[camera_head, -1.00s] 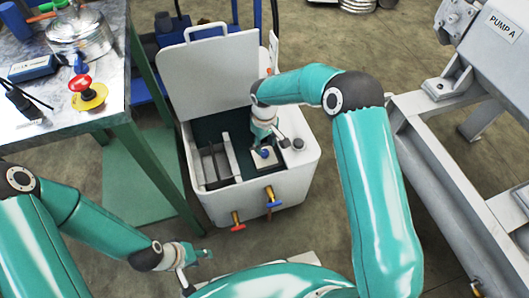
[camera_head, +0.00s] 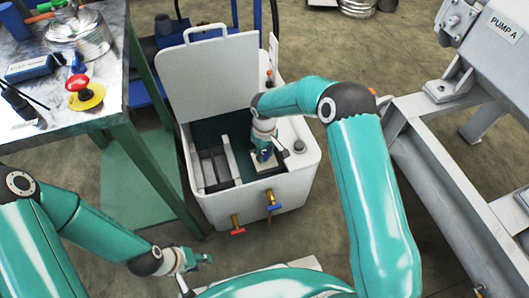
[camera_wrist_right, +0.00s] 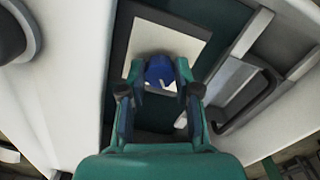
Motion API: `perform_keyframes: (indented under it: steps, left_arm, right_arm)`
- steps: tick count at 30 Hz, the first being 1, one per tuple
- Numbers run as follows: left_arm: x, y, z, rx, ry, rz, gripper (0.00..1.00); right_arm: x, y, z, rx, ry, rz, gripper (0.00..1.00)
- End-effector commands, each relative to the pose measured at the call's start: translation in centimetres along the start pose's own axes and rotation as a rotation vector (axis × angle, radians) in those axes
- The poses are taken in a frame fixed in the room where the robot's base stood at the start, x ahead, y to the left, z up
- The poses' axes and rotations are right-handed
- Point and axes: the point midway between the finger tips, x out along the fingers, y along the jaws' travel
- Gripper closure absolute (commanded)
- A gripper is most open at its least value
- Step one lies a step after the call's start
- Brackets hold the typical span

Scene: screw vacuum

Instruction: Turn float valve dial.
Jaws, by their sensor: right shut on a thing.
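The float valve dial is a blue knob (camera_wrist_right: 160,70) on a pale square plate (camera_wrist_right: 185,48) inside the open white tank (camera_head: 290,195). In the head view the blue dial (camera_head: 264,155) is partly hidden by my right gripper (camera_head: 268,148). In the right wrist view my right gripper (camera_wrist_right: 160,88) has its two fingers on either side of the blue knob, shut on it. My left gripper (camera_head: 200,262) hangs low at the bottom left, away from the tank, with nothing visible in it. Its fingers are too small to judge.
The tank's raised lid (camera_head: 212,80) stands behind the opening. Red and blue handled taps (camera_head: 237,226) stick out of its front. A workbench (camera_head: 75,95) with several items is at the left. A grey pump frame (camera_head: 440,165) stands at the right.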

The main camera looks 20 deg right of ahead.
Motion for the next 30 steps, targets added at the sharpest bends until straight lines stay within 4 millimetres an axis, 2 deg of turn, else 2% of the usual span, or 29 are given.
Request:
perform_keyframes:
  steps: [5,12,13,14,25,30]
  left_arm:
    - [-0.2,0.1,0.0,0.0,0.0,0.0,0.6]
    - [-0.1,0.1,0.0,0.0,0.0,0.0,0.6]
    - [-0.1,0.1,0.0,0.0,0.0,0.0,0.6]
    - [-0.1,0.1,0.0,0.0,0.0,0.0,0.6]
    - [-0.2,0.1,0.0,0.0,0.0,0.0,0.6]
    - [-0.2,0.1,0.0,0.0,0.0,0.0,0.6]
  right_arm:
    - [-0.1,0.0,0.0,-0.071,0.0,0.001,1.0]
    - [0.0,0.0,0.0,-0.076,0.0,0.001,1.0]
    - [0.0,0.0,0.0,-0.076,0.0,0.001,0.63]
    - [0.0,0.0,0.0,-0.076,0.0,0.001,0.58]
    - [-0.3,0.0,0.0,-0.075,0.0,0.001,0.57]
    - [-2.0,0.0,-0.1,-0.074,0.003,0.002,0.57]
